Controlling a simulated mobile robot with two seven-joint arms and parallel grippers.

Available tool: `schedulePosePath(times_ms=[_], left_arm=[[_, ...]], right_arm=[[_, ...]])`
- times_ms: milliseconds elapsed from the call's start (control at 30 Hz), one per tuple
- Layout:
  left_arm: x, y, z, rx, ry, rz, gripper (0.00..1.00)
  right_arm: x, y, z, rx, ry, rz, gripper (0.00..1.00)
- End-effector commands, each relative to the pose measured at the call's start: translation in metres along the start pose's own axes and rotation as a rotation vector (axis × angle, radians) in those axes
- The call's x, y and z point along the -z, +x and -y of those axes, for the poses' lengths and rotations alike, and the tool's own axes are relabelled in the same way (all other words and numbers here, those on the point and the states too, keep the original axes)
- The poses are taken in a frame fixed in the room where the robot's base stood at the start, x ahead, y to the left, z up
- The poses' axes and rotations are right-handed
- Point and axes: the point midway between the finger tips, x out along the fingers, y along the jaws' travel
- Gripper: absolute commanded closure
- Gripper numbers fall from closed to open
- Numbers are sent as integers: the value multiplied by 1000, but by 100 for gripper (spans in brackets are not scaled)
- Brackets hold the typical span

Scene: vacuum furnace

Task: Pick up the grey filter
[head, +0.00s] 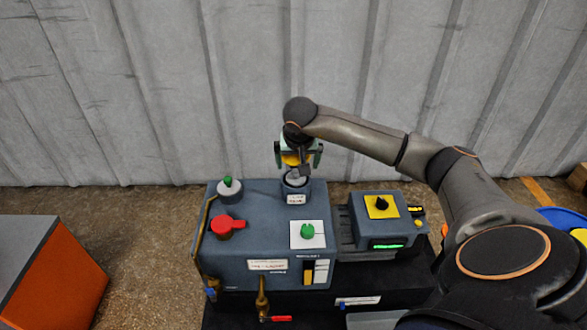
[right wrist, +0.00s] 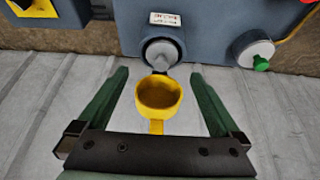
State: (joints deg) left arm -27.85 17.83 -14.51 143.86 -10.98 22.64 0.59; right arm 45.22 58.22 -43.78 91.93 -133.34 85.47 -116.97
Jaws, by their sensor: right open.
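The grey filter seems to be the round grey piece (head: 296,179) seated in the dark round port at the back of the blue-grey furnace unit. In the right wrist view a grey round end (right wrist: 161,52) shows just beyond the fingertips. My right gripper (head: 298,161) is above this port in the head view. Its two green fingers (right wrist: 160,73) are spread apart and do not touch the grey piece. A yellow cup-shaped piece (right wrist: 158,94) sits between the fingers, with gaps on both sides; I cannot tell what bears it. My left gripper is not in view.
A grey cap with a green knob (head: 230,188) and a red valve (head: 227,226) are left of the port. A green knob (head: 307,231) is in front. A smaller box with a yellow dial plate (head: 382,207) stands right. A corrugated wall (head: 130,90) is behind.

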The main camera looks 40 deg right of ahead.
Motion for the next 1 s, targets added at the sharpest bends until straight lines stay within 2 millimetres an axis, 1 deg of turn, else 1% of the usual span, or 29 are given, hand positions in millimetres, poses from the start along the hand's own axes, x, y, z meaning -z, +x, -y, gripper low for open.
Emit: schedulePosePath(times_ms=[33,267,400,567,667,867,900,1000], left_arm=[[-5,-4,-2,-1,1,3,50],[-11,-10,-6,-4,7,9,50],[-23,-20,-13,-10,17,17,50],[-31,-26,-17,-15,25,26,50],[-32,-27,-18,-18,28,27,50],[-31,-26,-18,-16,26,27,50],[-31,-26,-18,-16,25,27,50],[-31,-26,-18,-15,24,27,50]], right_arm=[[-2,10,0,1,1,2,0],[-2,28,1,2,1,2,0],[-4,50,3,3,2,4,0],[-2,68,3,3,2,2,0],[-1,72,2,3,2,2,0],[0,72,2,2,2,2,0],[0,72,2,2,2,2,2],[0,72,2,2,2,2,14]])
